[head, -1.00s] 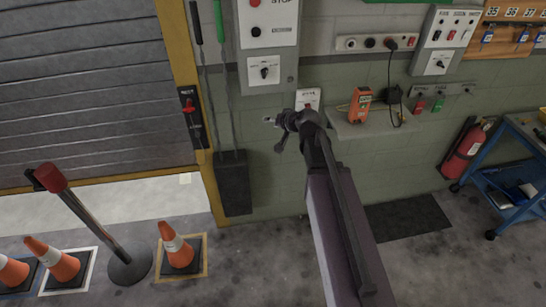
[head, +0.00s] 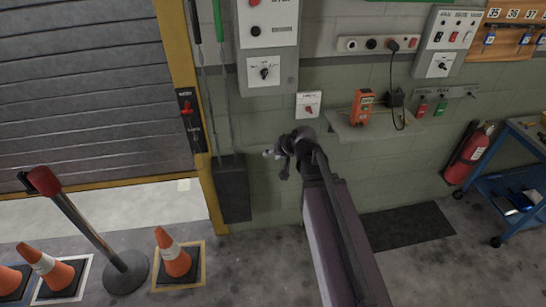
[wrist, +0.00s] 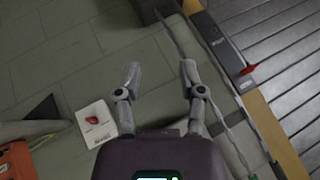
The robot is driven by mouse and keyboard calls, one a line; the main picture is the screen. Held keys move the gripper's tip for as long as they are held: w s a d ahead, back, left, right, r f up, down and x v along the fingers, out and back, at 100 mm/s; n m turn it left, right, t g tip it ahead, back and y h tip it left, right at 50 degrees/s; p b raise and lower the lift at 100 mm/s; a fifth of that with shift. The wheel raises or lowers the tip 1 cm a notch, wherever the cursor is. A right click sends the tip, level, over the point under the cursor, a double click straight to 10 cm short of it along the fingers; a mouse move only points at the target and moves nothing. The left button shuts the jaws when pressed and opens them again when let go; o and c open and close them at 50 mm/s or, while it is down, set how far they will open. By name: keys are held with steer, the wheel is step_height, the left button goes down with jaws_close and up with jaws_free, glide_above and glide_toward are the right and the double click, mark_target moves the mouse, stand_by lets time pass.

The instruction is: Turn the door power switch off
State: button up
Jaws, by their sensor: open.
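No label reads clearly enough to tell which switch is the door power switch. A small white plate (head: 315,98) with a red knob (head: 309,110) is on the wall below the grey control panel. The plate (wrist: 101,133) and its red knob (wrist: 92,120) also show left of my gripper in the wrist view. A black rotary switch (head: 264,73) is on the panel's lower box. A black lever switch with a red handle (head: 187,110) is on the yellow door frame. My gripper (head: 271,154) is open and empty, below and left of the white plate. In the wrist view its fingers (wrist: 160,80) are apart, touching no switch.
A shelf (head: 350,131) with an orange device (head: 362,107) juts out right of the white plate. Tall rods stand in a dark bin (head: 233,190) left of my gripper. Cones and a post (head: 90,225) stand at left, a blue cart (head: 510,185) at right.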

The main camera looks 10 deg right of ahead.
stand_by(0.3)
steer(key=s+d+f+g+h, duration=0.2)
steer(key=s+g, duration=0.1)
steer(key=s, duration=0.4)
steer(key=s+d+f+n+g+h, duration=0.1)
steer(key=s+f+g+h, duration=0.1)
steer(key=s, duration=0.5)
steer(key=shift+s+d+f+g+h, duration=0.2)
steer(key=shift+d+g+h, duration=0.2)
steer(key=shift+g, duration=0.3)
